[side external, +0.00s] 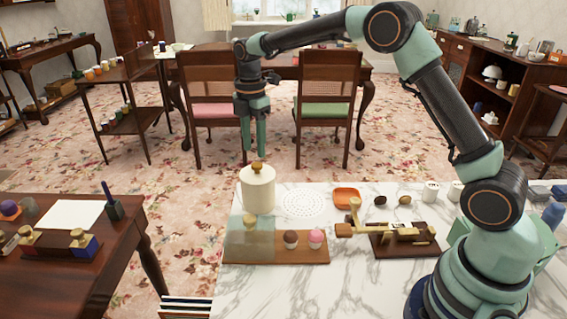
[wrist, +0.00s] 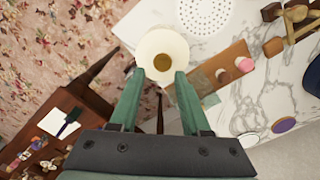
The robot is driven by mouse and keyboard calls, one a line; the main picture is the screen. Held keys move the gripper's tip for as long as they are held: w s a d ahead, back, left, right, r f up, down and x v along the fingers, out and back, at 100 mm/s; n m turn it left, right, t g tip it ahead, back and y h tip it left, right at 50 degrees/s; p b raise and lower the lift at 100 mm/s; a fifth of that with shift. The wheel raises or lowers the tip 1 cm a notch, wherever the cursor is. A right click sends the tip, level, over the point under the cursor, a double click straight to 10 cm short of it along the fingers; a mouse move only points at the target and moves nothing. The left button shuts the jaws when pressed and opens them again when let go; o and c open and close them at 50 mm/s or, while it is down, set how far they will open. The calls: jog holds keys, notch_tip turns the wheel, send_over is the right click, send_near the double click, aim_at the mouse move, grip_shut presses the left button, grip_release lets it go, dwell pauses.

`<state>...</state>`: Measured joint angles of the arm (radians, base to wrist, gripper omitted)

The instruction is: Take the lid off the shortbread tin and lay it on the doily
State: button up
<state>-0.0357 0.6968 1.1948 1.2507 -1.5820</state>
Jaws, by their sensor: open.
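The shortbread tin (side external: 258,194) is a cream cylinder standing upright on the marble table. Its lid (side external: 258,174) is on top, with a round golden-brown knob (side external: 257,168). The wrist view shows the cream tin from above (wrist: 152,45) with the knob (wrist: 162,63) near its middle. The doily (side external: 303,203) is a flat white pierced round just right of the tin, bare; it also shows in the wrist view (wrist: 204,12). My gripper (side external: 254,152) is open and empty, pointing down just above the knob. In the wrist view its fingertips (wrist: 160,76) lie either side of the knob's near edge.
A wooden board (side external: 277,248) with a clear block and two small cakes lies in front of the tin. An orange dish (side external: 347,198) stands right of the doily. A wooden stand (side external: 404,240) with brass parts sits further right. Chairs (side external: 325,95) stand behind the table.

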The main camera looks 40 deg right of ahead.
aim_at(258, 164)
jog(key=shift+s+d+f, duration=0.1)
jog(key=shift+d+f, duration=0.05)
jog(key=shift+f, duration=1.3)
jog(key=shift+s+d+f, duration=0.1)
jog(key=shift+f, duration=1.3)
grip_shut()
